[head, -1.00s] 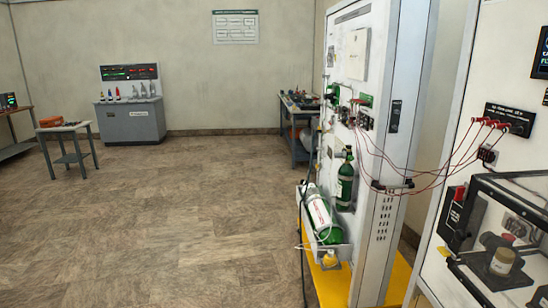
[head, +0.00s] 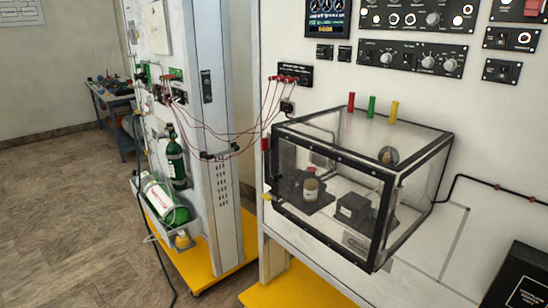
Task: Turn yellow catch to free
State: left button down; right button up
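A clear box (head: 386,215) with black edges is mounted on the white panel. A small yellow piece (head: 267,197) sits at its lower left edge and looks like a catch. It is too small to tell how it is turned. Another yellow part (head: 182,239) is below the green and white cylinder (head: 160,197) at the left; I cannot tell if it is a catch. A yellow peg (head: 395,109) stands on top of the box, beside a green peg (head: 372,106) and a red peg (head: 351,102). Neither gripper is in view.
A white column (head: 217,150) on a yellow base (head: 228,255) stands left of the box. Red wires (head: 240,133) run between it and the panel. A black case (head: 522,275) is at the lower right. Open floor (head: 70,215) lies at the left.

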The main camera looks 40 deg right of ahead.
aim_at(268, 196)
jog(key=z, duration=1.65)
